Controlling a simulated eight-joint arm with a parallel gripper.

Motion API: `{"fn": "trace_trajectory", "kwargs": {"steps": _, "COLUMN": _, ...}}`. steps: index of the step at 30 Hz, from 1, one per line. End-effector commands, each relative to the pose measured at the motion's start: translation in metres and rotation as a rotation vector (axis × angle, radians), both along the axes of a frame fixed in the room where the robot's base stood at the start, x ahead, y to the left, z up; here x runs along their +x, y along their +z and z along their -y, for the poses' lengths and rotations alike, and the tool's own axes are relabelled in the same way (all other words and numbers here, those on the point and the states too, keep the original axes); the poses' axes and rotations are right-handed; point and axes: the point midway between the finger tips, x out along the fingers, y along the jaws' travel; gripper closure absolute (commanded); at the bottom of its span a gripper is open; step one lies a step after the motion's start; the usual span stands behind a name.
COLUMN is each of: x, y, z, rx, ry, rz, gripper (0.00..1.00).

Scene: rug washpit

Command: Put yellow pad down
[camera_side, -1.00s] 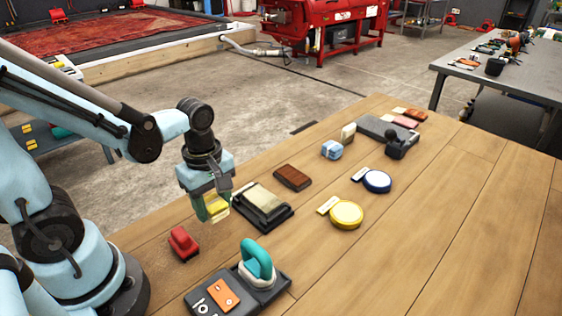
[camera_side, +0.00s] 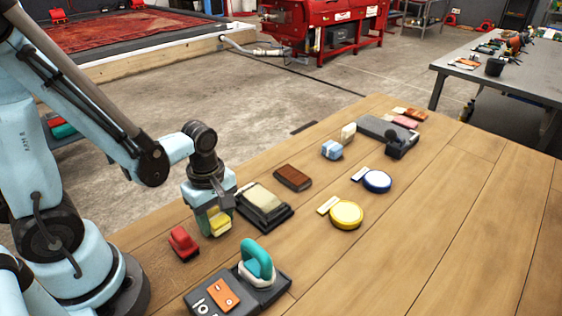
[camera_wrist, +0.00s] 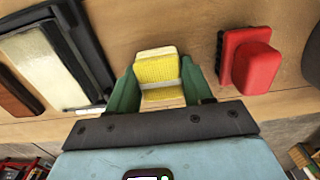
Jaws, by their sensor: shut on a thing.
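My gripper (camera_side: 214,225) is low over the wooden table, between a red block and a dark tray. It is shut on the yellow pad (camera_side: 220,222). In the wrist view the yellow pad (camera_wrist: 158,69) sits between the two green fingers of my gripper (camera_wrist: 160,88), with a pale band across it. The pad is close to the tabletop; I cannot tell whether it touches.
The red block (camera_side: 183,243) is just left of my gripper. The dark tray with a cream pad (camera_side: 262,207) is close on the right. A grey board with a teal handle (camera_side: 258,264) lies in front.

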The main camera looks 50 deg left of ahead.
Motion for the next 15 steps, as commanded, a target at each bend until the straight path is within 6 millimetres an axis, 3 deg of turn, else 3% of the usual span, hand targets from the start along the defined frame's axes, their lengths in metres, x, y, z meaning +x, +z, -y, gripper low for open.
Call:
{"fn": "trace_trajectory", "kwargs": {"steps": 1, "x": 0.0002, "y": -0.0016, "z": 0.0000, "rx": 0.000, "ry": 0.000, "rz": 0.000, "gripper": 0.78}}
{"fn": "trace_trajectory", "kwargs": {"steps": 2, "x": 0.0002, "y": -0.0012, "z": 0.0000, "rx": 0.000, "ry": 0.000, "rz": 0.000, "gripper": 0.45}}
{"fn": "trace_trajectory", "kwargs": {"steps": 6, "x": 0.0001, "y": -0.0010, "z": 0.0000, "rx": 0.000, "ry": 0.000, "rz": 0.000, "gripper": 0.24}}
{"fn": "trace_trajectory", "kwargs": {"steps": 15, "x": 0.0001, "y": -0.0004, "z": 0.0000, "rx": 0.000, "ry": 0.000, "rz": 0.000, "gripper": 0.24}}
